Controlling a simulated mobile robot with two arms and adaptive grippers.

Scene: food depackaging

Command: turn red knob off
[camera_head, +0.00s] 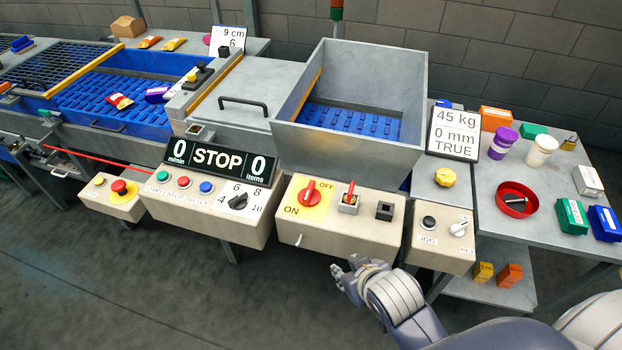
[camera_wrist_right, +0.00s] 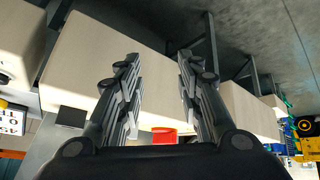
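The red knob (camera_head: 310,192) sits on a yellow plate marked ON and OFF, on the sloped front of a beige control box (camera_head: 352,238). Its handle stands roughly upright in the head view. My right gripper (camera_head: 347,279) is below and to the right of the knob, in front of the box and apart from the knob. In the wrist view the right gripper's fingers (camera_wrist_right: 160,78) are spread with nothing between them. A red part (camera_wrist_right: 164,136) shows low between the fingers, partly hidden; I cannot tell if it is the knob. My left gripper is not in view.
A small red-handled switch (camera_head: 349,197) and a black square part (camera_head: 384,211) are right of the knob. Another beige box (camera_head: 440,238) stands further right. A metal hopper (camera_head: 345,95) rises behind. A small pin (camera_head: 299,241) sticks out of the box front.

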